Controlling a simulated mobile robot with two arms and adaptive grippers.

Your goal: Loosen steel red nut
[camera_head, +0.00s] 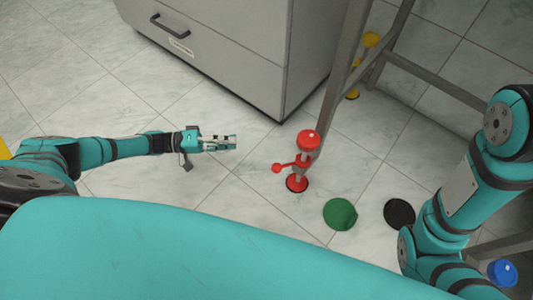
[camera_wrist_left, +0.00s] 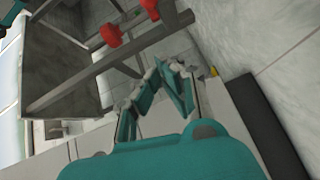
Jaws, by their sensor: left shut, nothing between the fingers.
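A red fixture stands by the metal frame in the head view, with a round red cap (camera_head: 308,140), a red ball-ended lever (camera_head: 278,168) and a red disc (camera_head: 297,184) at its foot. I cannot tell which red part is the steel red nut. My left gripper (camera_head: 234,142) is shut and empty, left of the fixture and apart from it, pointing right. In the left wrist view, two red parts (camera_wrist_left: 110,34) show on the frame beyond the gripper fingers (camera_wrist_left: 165,68). My right gripper is out of view; only its arm shows at the right.
A grey drawer cabinet (camera_head: 240,45) stands behind the left gripper. A metal frame (camera_head: 345,70) rises beside the red fixture. Green (camera_head: 340,214) and black (camera_head: 399,213) discs lie right of it.

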